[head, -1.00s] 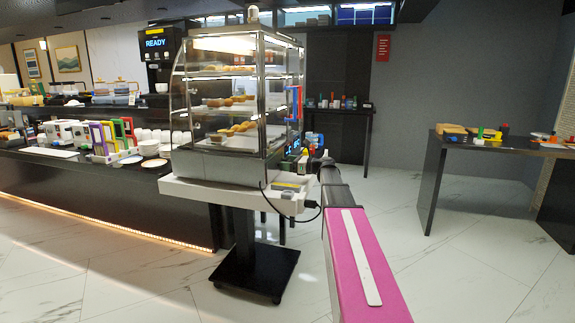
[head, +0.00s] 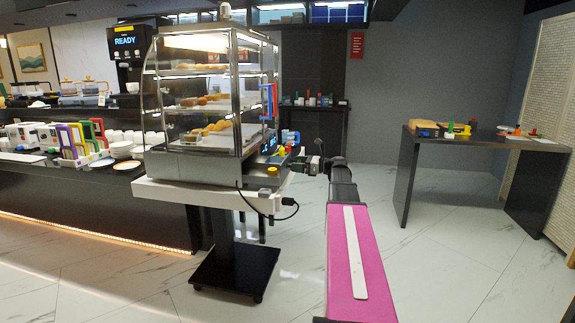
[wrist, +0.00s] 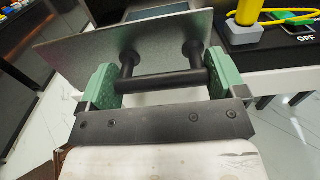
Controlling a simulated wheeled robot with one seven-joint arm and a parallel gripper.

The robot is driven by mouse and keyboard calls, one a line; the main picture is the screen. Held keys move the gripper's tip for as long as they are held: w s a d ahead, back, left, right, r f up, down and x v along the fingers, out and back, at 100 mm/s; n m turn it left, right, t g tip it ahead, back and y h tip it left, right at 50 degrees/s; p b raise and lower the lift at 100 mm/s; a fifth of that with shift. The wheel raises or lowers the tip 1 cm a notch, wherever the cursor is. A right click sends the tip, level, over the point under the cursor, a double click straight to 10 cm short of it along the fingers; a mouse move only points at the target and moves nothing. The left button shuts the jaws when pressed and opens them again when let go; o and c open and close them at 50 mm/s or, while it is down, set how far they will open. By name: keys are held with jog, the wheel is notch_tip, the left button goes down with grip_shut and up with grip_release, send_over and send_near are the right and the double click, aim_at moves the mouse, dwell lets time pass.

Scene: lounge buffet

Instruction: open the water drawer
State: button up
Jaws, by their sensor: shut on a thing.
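The water drawer shows in the wrist view as a grey metal front panel (wrist: 75,52) with a black bar handle (wrist: 160,82) on two posts. A strip of the drawer's inside shows behind the panel's top edge, so it stands at least partly open. My gripper (wrist: 160,84) has its green fingers at the two ends of the bar, shut on the handle. In the head view my gripper (head: 312,165) is at the right side of the glass display case (head: 205,100), at the height of its base. The drawer is small and hard to make out there.
The case stands on a white-topped stand (head: 165,190) with a black foot (head: 235,268). A black cable hangs at its front corner. A yellow knob (wrist: 247,12) and an OFF label are right of the drawer. A black side table (head: 408,170) stands right; the floor between is clear.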

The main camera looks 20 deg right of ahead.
jog(key=shift+s+d, duration=0.2)
jog(key=shift+d, duration=0.05)
jog(key=o, duration=1)
jog(key=shift+d, duration=0.1)
jog(key=v, duration=1)
jog(key=shift+s+d, duration=0.2)
jog(key=shift+d, duration=0.05)
jog(key=shift+d, duration=0.1)
